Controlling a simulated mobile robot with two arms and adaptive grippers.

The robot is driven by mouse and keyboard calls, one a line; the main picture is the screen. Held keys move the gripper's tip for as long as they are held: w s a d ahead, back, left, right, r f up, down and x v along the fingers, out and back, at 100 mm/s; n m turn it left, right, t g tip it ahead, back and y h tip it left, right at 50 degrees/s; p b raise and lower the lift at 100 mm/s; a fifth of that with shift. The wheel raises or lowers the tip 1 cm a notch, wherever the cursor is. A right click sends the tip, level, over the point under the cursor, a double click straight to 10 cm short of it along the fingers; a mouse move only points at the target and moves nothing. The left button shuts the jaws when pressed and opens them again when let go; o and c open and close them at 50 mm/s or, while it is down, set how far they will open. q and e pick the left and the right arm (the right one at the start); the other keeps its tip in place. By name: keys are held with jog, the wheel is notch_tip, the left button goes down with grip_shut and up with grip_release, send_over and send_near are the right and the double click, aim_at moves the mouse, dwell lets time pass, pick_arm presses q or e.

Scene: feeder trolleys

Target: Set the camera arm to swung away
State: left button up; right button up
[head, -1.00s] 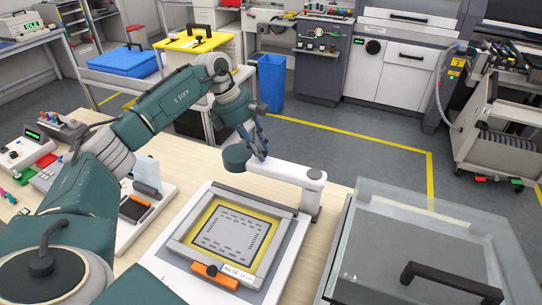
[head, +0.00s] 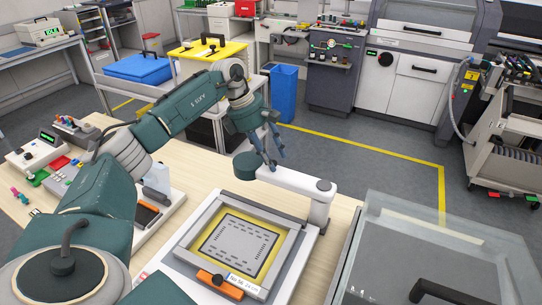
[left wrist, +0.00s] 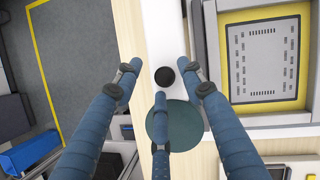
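My left gripper (head: 270,160) is over the head end of the bar. In the left wrist view its blue fingers are spread around a black knob (left wrist: 165,77) on the bar (left wrist: 163,30), near the green head (left wrist: 174,126). Contact cannot be told. My right gripper is out of view.
The fixture holds a patterned board in a yellow-edged frame, with an orange clamp (head: 219,285) in front. A clear-lidded box (head: 432,247) stands to the right. Small devices (head: 155,205) lie left on the wooden bench. Floor behind the bench is open.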

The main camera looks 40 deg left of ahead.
pick_arm(q)
jog(key=shift+s, duration=0.1)
jog(key=v, duration=1.2)
